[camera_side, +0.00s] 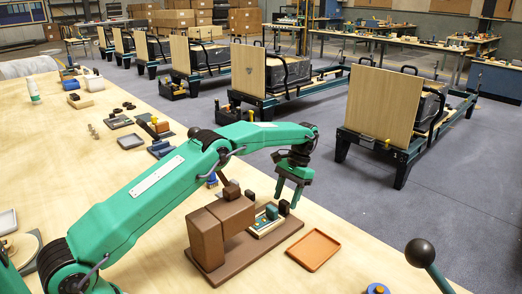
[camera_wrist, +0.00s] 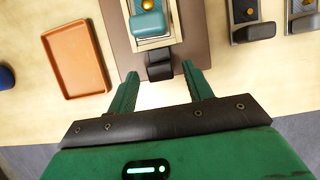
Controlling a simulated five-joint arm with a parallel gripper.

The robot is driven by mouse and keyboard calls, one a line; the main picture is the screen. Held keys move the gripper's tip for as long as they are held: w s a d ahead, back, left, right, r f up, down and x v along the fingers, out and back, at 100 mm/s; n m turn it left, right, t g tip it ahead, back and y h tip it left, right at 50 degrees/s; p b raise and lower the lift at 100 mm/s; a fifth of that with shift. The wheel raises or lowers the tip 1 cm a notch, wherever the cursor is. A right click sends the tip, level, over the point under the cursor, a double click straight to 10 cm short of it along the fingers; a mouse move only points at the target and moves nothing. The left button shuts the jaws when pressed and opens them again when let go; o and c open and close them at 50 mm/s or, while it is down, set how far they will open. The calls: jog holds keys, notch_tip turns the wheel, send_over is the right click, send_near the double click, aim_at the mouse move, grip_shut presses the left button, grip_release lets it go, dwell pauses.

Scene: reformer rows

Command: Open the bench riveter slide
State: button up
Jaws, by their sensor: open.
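The bench riveter (camera_side: 218,228) is a brown block on a flat brown base plate near the table edge. Its slide (camera_side: 265,222) is a pale tray carrying a teal block (camera_side: 271,212), with a black handle (camera_side: 284,208) at the outer end. In the wrist view the teal block (camera_wrist: 147,25) sits beside a brass-coloured knob, and the black handle (camera_wrist: 160,67) projects toward me. My gripper (camera_side: 288,203) is open above the handle's end of the slide. In the wrist view its fingertips (camera_wrist: 160,71) lie either side of the handle; contact cannot be told.
An orange tray (camera_side: 315,250) lies beside the base plate. A black ball-ended lever (camera_side: 419,252) stands at the front right. Two similar dark fixtures (camera_wrist: 252,20) show at the wrist view's upper right. Small parts line the table further back. Reformers stand on the floor beyond.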

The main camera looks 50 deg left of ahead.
jog(key=shift+v, duration=2)
jog(key=shift+w+r, duration=0.2)
jog(key=shift+r, duration=0.2)
jog(key=shift+r, duration=0.15)
